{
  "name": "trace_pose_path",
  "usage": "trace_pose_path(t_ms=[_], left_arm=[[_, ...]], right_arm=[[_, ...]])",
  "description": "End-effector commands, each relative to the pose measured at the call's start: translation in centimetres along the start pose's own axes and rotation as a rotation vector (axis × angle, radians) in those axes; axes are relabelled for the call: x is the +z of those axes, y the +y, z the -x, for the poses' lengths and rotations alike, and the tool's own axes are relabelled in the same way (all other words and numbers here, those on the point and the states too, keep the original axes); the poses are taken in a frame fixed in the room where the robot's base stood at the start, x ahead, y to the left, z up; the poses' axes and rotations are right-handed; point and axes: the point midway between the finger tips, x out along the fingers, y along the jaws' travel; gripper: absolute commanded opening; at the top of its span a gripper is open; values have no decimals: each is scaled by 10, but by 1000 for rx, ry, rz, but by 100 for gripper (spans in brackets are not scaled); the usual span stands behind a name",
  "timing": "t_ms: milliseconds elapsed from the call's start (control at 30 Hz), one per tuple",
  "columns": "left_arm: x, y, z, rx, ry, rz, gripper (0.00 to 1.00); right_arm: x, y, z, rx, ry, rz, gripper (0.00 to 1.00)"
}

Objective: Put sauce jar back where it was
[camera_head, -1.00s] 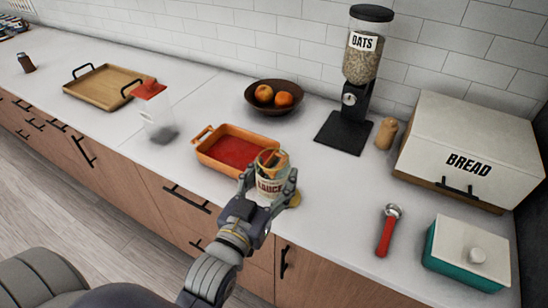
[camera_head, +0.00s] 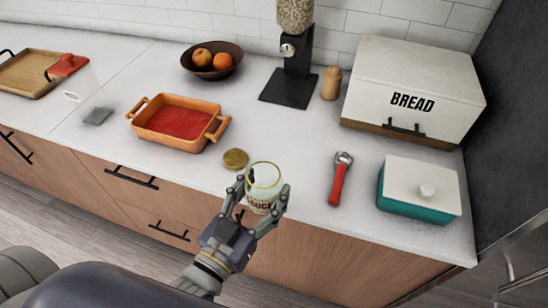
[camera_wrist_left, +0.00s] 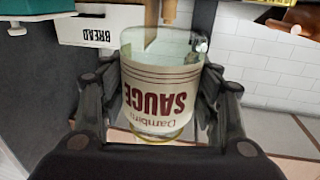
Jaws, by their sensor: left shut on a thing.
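The sauce jar (camera_head: 263,186) is clear glass with a cream "SAUCE" label and no lid on it; its upper part looks empty. My left gripper (camera_head: 259,198) is shut around its sides, near the counter's front edge. The jar looks roughly upright; I cannot tell whether its base touches the counter. In the left wrist view the jar (camera_wrist_left: 162,90) shows upside down between the fingers. A round gold lid (camera_head: 235,159) lies on the counter just left of and behind the jar. My right gripper is not in view.
An orange baking dish (camera_head: 153,138) with red sauce (camera_head: 180,122) stands left. A red-handled opener (camera_head: 338,181), a teal butter dish (camera_head: 420,191) and the bread box (camera_head: 413,87) stand right. Behind are a dispenser (camera_head: 290,82), a wooden shaker (camera_head: 331,83) and a fruit bowl (camera_head: 212,68). The counter between lid and opener is clear.

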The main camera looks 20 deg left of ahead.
Motion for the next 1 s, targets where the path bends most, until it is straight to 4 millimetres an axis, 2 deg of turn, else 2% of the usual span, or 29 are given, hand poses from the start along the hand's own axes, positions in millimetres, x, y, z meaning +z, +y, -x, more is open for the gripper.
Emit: trace_pose_path(t_ms=[33,300,533,733,1000], left_arm=[[-4,-5,-12,0,8,-3,21],[1,-30,-68,-1,7,-3,21],[8,-49,-111,0,4,-1,21],[13,-55,-124,-1,1,0,21],[45,-55,-123,0,1,1,21]], right_arm=[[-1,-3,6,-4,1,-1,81],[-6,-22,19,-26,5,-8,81],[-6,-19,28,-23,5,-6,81],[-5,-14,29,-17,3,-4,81],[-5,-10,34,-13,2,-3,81]])
